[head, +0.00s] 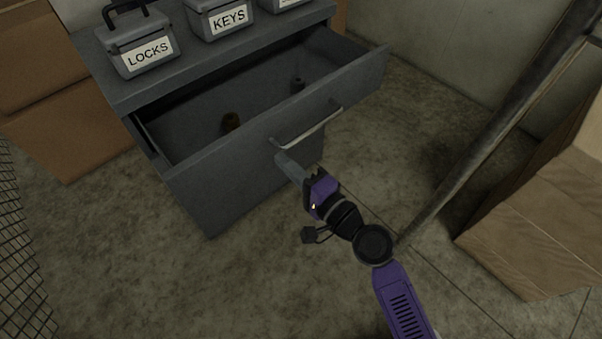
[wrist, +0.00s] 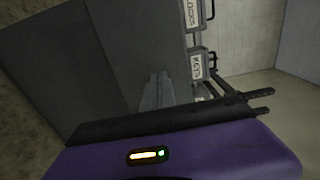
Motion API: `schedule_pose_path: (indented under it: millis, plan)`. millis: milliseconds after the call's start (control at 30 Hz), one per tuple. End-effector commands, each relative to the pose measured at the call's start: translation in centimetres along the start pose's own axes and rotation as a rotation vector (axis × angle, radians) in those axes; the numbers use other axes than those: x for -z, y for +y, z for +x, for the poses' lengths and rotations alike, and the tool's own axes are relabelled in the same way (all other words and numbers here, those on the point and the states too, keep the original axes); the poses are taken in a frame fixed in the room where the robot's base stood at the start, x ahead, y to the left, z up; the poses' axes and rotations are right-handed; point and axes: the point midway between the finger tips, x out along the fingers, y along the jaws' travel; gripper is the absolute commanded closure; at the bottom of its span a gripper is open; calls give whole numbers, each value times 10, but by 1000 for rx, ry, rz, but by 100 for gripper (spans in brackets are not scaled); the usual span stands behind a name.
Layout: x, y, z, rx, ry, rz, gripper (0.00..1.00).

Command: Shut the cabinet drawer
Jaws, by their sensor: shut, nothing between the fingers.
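The grey cabinet (head: 120,91) stands at the upper left in the head view, with its wide drawer (head: 212,199) pulled well out. The drawer front carries a pale bar handle (head: 310,129). In the wrist view, my gripper (wrist: 155,90) points at a large grey surface.
Grey boxes labelled LOCKS (head: 146,50) and KEYS (head: 228,20) stand on the cabinet top beside a third. Cardboard boxes (head: 65,125) are at the left. Floor in front is clear.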

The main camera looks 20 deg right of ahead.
Motion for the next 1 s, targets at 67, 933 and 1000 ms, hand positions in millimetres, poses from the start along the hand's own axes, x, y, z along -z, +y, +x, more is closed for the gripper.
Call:
schedule_pose_path:
  millis: [67, 933, 1000]
  plan:
    - [0, -2, 16, 2, 0, 0, 100]
    - [0, 0, 60, 0, 1, -1, 100]
    - [0, 0, 64, 1, 0, -1, 100]
